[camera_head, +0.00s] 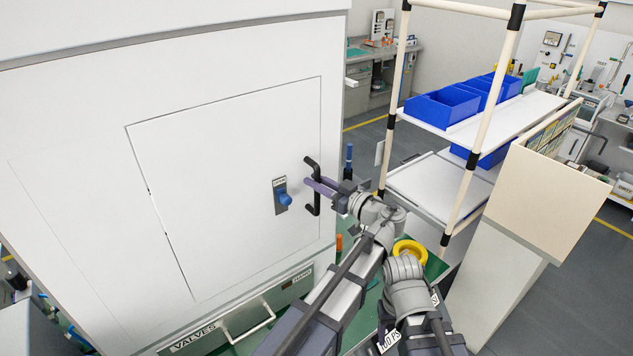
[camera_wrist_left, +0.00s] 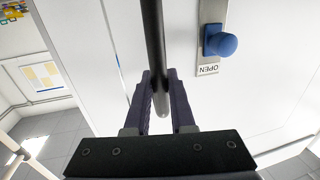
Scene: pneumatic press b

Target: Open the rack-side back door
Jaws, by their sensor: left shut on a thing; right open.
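The white back door (camera_head: 220,180) is a large panel in the side of the white press housing. It looks flush with the housing. A black bar handle (camera_head: 313,168) stands near its right edge. It also shows in the left wrist view (camera_wrist_left: 154,50). Left of the handle is a blue knob (camera_head: 284,198) on a grey plate; in the left wrist view the blue knob (camera_wrist_left: 222,44) has an OPEN label beside it. My left gripper (camera_head: 314,184) is shut on the handle, its dark fingers on both sides of the bar (camera_wrist_left: 160,95). My right gripper is not in view.
Below the door is a drawer marked VALVES with a metal handle (camera_head: 249,326). A rack (camera_head: 487,110) with blue bins (camera_head: 442,106) stands to the right, close to my arm. A yellow ring (camera_head: 410,251) sits on the green surface behind my arm. A beige panel (camera_head: 545,195) stands right.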

